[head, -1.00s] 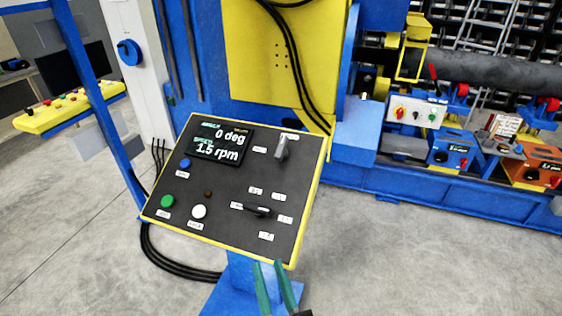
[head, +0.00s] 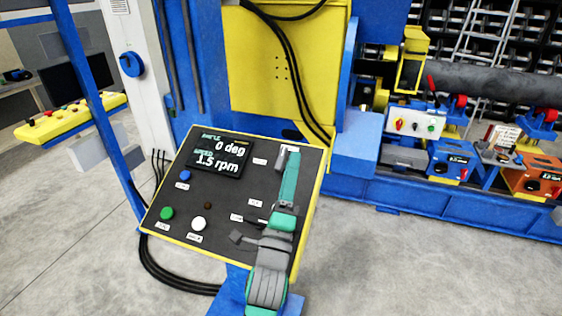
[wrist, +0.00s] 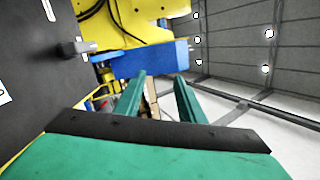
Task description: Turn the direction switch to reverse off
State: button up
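The black control panel (head: 225,205) has a yellow rim and two rotary switches. The upper-right grey switch (head: 280,160) shows just left of my fingers in the head view. It also seems to show at the left of the wrist view (wrist: 72,48). The lower switch is mostly hidden behind my gripper. The labels are too small to read, so I cannot tell which is the direction switch. My gripper (head: 291,158) reaches up over the panel's right side. In the wrist view its two green fingers (wrist: 157,85) are apart, with no switch between them.
The panel's display (head: 220,154) reads 0 deg and 1.5 rpm. Blue (head: 185,174), green (head: 166,213) and white (head: 198,223) buttons sit on the panel's left half. A blue post (head: 95,100) stands left. Grey floor (head: 400,265) is clear at right.

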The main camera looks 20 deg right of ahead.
jog(key=w+d+m+g+h, duration=0.1)
jog(key=w+m+g, duration=0.1)
jog(key=m, duration=0.3)
jog(key=m+g+y, duration=0.3)
jog(key=m+g, duration=0.1)
jog(key=m, duration=0.7)
send_near(278, 167)
jog(key=x, duration=1.3)
jog(key=shift+a+r, duration=0.1)
jog(key=shift+r, duration=0.05)
grip_shut()
